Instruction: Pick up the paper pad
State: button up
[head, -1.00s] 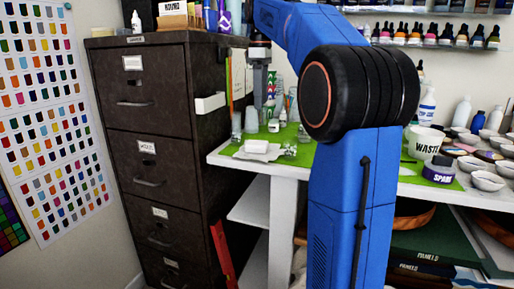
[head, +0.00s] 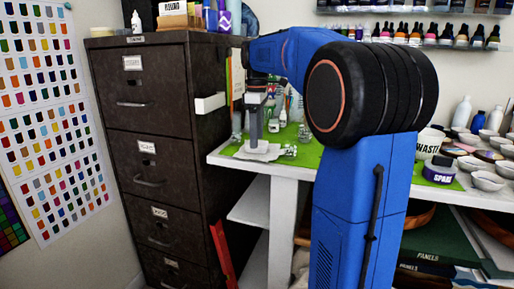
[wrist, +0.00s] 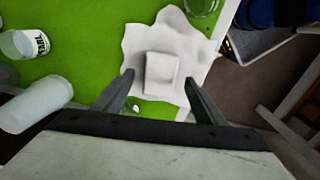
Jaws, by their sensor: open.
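The paper pad (wrist: 160,72) is a small white block lying on a crumpled white sheet (wrist: 197,38) on the green mat. In the wrist view it sits centred just beyond my gripper (wrist: 158,88), whose two fingers are open to either side of its near end. In the head view my gripper (head: 255,143) points down over the white sheet (head: 262,154) at the table's left end, and hides most of the pad. I cannot tell whether the fingertips touch the sheet.
A white labelled jar (wrist: 25,44) and a frosted cup (wrist: 38,104) stand left of the gripper in the wrist view. A clear glass (wrist: 202,6) is beyond the sheet. The table edge is close on the right. A dark filing cabinet (head: 150,130) stands left of the table.

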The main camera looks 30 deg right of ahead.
jog(key=shift+f, duration=0.95)
jog(key=c, duration=1.1)
jog(key=shift+r, duration=0.1)
notch_tip(320, 180, up, 10)
jog(key=shift+f, duration=0.1)
